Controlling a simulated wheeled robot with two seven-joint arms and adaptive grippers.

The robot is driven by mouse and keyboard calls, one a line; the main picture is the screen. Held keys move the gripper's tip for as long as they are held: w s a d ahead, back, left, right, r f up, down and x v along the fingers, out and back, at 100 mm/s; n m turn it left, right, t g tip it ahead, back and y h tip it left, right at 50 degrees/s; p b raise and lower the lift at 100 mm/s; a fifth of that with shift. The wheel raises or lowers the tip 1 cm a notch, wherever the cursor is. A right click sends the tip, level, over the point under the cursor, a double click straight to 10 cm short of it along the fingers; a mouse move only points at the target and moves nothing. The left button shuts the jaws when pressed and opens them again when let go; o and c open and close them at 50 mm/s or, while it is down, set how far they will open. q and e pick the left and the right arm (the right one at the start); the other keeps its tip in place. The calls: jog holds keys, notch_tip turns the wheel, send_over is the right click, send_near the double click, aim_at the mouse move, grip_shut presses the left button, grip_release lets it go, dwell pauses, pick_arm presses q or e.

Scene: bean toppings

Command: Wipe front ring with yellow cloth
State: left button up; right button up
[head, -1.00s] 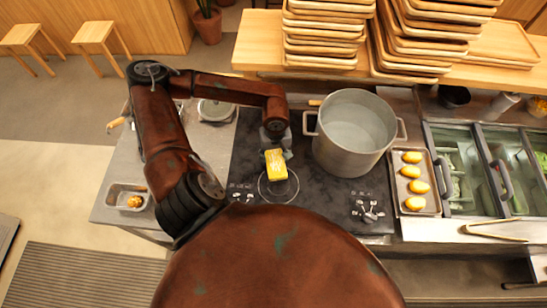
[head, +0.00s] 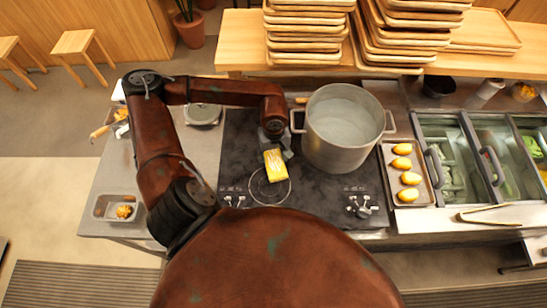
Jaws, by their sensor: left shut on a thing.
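The yellow cloth (head: 275,165) is a folded block held by my left gripper (head: 274,149), which is shut on it. The cloth is over the back part of the front ring (head: 270,190), a thin pale circle on the dark cooktop (head: 235,165). I cannot tell whether the cloth touches the cooktop. The front half of the ring shows clear of the cloth. The gripper's fingers are mostly hidden by its own wrist. My right gripper is not in view.
A large metal pot (head: 345,127) stands on the cooktop right of the cloth. A tray (head: 424,157) with several yellow oval pieces lies further right. Stacked wooden trays (head: 308,30) stand on the back shelf. A small metal pan (head: 102,208) sits on the left counter.

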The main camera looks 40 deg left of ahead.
pick_arm(q)
jog(key=shift+r+p, duration=1.8)
jog(key=shift+r, duration=2.2)
